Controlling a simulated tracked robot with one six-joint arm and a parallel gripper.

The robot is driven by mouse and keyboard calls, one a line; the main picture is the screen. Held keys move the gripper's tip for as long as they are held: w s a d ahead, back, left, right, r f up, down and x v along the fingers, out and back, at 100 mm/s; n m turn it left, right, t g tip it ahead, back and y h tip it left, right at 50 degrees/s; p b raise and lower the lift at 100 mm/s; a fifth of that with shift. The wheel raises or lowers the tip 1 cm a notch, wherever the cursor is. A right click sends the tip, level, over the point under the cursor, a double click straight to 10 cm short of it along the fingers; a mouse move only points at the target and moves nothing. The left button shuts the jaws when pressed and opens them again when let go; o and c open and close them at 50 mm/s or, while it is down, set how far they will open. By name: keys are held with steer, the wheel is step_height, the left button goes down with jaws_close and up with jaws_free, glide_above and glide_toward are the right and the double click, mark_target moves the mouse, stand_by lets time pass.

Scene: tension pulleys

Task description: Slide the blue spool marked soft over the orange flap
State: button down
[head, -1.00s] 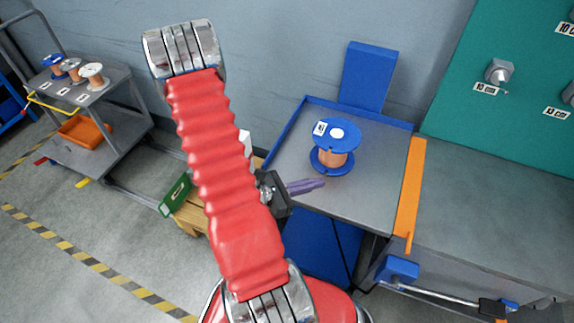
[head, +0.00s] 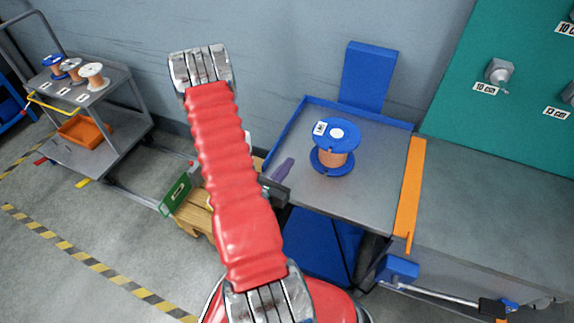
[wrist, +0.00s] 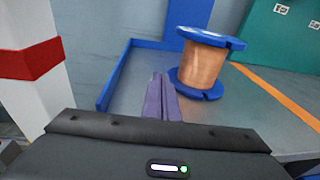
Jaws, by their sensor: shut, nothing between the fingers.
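A blue spool (head: 334,146) wound with copper-coloured wire stands upright on a grey table (head: 358,192) with a blue rim. A white label lies on its top flange, too small to read. The spool also shows in the wrist view (wrist: 206,66). The orange flap (head: 410,196) runs along the table's right edge, to the right of the spool and apart from it. My gripper (head: 287,163) has purple fingers, shut and empty, left of the spool and not touching it. In the wrist view the fingers (wrist: 162,92) point into the table area, with the spool just beyond to the right.
A grey bench (head: 490,215) adjoins beyond the flap, below a teal board (head: 500,115) with metal pegs. A blue upright panel (head: 368,77) stands behind the table. A cart (head: 95,115) with several spools is far left. The table between spool and flap is clear.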

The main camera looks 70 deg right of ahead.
steer(key=shift+d, duration=0.1)
steer(key=shift+x, duration=8.35)
steer(key=shift+s, duration=0.15)
steer(key=shift+s+a, duration=0.25)
steer(key=shift+s, duration=1.7)
steer(key=shift+s+a, duration=0.2)
steer(key=shift+s, duration=1.8)
